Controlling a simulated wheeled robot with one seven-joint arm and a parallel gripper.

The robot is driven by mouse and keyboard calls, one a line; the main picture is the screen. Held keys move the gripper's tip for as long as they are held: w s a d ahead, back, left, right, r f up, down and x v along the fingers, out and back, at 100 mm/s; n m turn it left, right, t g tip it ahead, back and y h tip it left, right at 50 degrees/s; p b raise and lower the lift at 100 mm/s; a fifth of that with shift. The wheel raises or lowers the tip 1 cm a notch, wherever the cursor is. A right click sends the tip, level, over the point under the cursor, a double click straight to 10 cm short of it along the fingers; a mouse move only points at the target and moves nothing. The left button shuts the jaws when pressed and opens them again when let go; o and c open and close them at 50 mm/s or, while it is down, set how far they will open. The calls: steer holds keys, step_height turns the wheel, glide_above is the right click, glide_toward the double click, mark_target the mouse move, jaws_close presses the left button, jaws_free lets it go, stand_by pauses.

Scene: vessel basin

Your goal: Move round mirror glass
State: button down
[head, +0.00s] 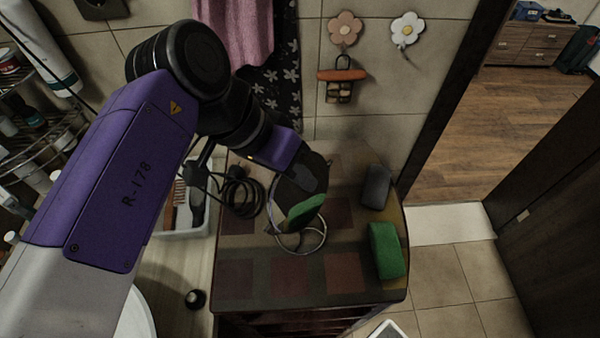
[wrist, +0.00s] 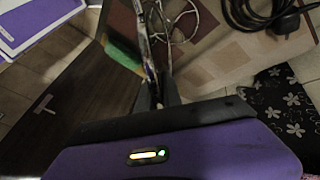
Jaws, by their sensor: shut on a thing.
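The round mirror glass (head: 304,208) stands tilted over the cabinet top in the head view, with a green patch on its face that looks like a reflection. Thin metal wire rings (head: 300,243) show below it, like a stand. In the wrist view the mirror (wrist: 150,45) is nearly edge-on, running up from the fingers. My gripper (wrist: 158,95) is shut on the mirror's edge. In the head view my gripper (head: 305,168) is at the mirror's upper side, its fingertips mostly hidden. I cannot tell whether the stand touches the cabinet.
The checkered cabinet top (head: 235,272) also holds a green sponge (head: 386,250), a dark grey block (head: 376,187) and a coiled black cable (head: 240,190). A white tray (head: 190,233) with brushes stands left. Clear room lies on the cabinet's front part.

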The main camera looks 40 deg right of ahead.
stand_by(0.9)
steer(key=shift+s+d+t, duration=0.1)
steer(key=shift+s+t, duration=0.1)
steer(key=shift+t, duration=0.4)
steer(key=c, duration=1.5)
jaws_free()
steer(key=shift+b+v, duration=0.65)
steer(key=shift+v, duration=3.3)
